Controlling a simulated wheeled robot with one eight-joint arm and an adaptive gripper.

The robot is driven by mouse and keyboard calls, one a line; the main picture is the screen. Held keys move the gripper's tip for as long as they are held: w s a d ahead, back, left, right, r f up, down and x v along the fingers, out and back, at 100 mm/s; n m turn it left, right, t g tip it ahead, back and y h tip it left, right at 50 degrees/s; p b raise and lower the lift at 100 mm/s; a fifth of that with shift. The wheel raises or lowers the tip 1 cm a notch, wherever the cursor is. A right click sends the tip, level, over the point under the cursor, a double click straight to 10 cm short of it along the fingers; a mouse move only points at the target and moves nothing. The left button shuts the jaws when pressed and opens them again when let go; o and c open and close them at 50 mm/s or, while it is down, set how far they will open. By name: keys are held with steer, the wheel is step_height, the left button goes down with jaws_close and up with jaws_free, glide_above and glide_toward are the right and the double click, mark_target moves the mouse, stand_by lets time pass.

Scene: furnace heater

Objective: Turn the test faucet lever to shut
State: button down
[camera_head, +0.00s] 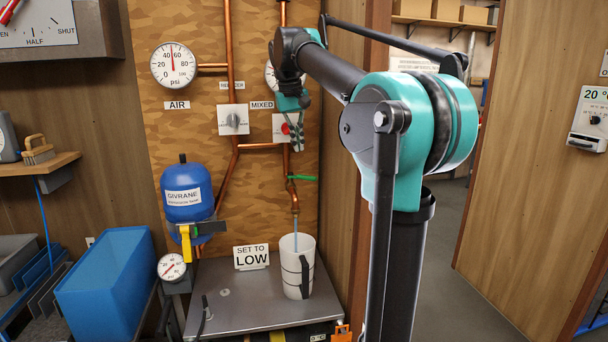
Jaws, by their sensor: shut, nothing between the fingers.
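The test faucet (294,200) is a copper spout at the lower end of the right-hand pipe. Its green lever (303,178) points out sideways to the right. A thin bluish stream (295,240) runs from the spout into a white pitcher (289,268) with a dark handle. My gripper (297,148) hangs fingers down in front of the MIXED valve plate, a little above the green lever and apart from it in the picture. Its fingers are together and hold nothing. It partly hides the valve plate with the red knob (286,129).
The pitcher stands on a grey metal top (225,305) beside a SET TO LOW sign (251,257). A blue tank (187,200) with a yellow lever (186,243) is at left.

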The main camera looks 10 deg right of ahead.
mark_target(302, 176)
steer(key=shift+s+a+f+m+t+h, duration=0.5)
steer(key=shift+s+a+f+m+t, duration=1.05)
steer(key=shift+m, duration=2.35)
steer(key=shift+g, duration=0.65)
steer(key=x, duration=0.5)
steer(key=d+x, duration=0.1)
steer(key=x, duration=0.2)
steer(key=shift+s+d+f, duration=0.1)
steer(key=shift+s+f, duration=0.1)
steer(key=shift+f, duration=0.1)
steer(key=shift+w+d, duration=0.75)
steer(key=shift+w, duration=0.25)
steer(key=shift+w+d, duration=0.45)
steer(key=shift+w, duration=0.1)
